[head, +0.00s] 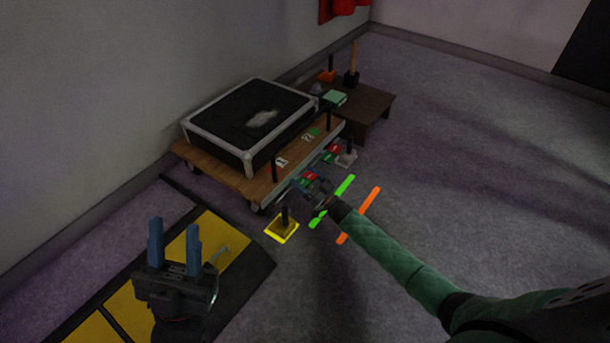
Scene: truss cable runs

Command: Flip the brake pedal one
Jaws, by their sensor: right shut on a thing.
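A wooden dolly (236,185) carries a black flight case (255,117) with a pale rim. A white label 1 (281,162) and a label 2 (309,136) lie on its near edge. Brake pedal one, a small red and green piece (307,178), is at the dolly's front side near label 1. A similar red and green pedal (330,154) is further back. My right gripper (312,186) is shut at pedal one and partly hides it. My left gripper (174,226) is open and empty, upright at the lower left.
A yellow-edged block with a black post (284,226) stands in front of the dolly. A grey-based post (347,156) is further back. Green (345,184) and orange (370,200) strips mark the floor. A low brown table (373,104) stands behind. The right floor is clear.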

